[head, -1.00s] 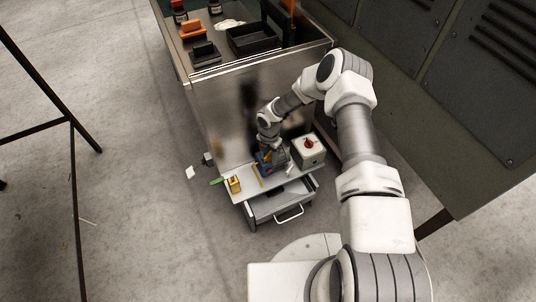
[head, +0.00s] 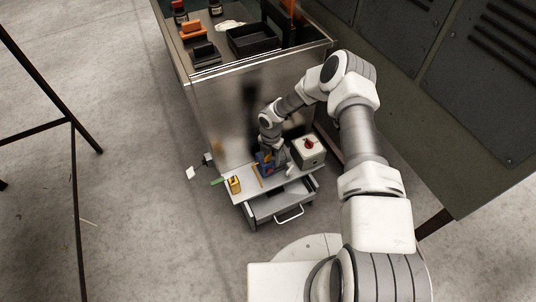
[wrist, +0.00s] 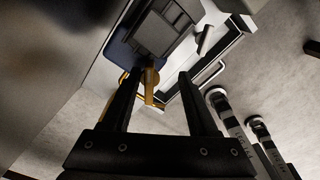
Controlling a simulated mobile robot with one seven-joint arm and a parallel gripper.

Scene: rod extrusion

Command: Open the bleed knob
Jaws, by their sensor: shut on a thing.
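A blue pump-like device (head: 266,169) stands on top of the small grey cart. My gripper (wrist: 158,74) is at this device, and its two black fingers reach up from the bottom of the wrist view. A brass, knob-like part (wrist: 149,77), which looks like the bleed knob, sits between the fingertips beside the dark blue body (wrist: 122,52). My gripper is shut on it. How far the knob is turned cannot be told. In the head view my wrist hides the upper part of the device and the fingertips are too small to make out.
The cart's drawer (head: 279,205) stands open at the front. A pale box with a red knob (head: 308,150) stands to the right of the device, a yellow item (head: 235,184) to the left. The steel bench (head: 215,105) rises close behind. Floor to the left is mostly clear.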

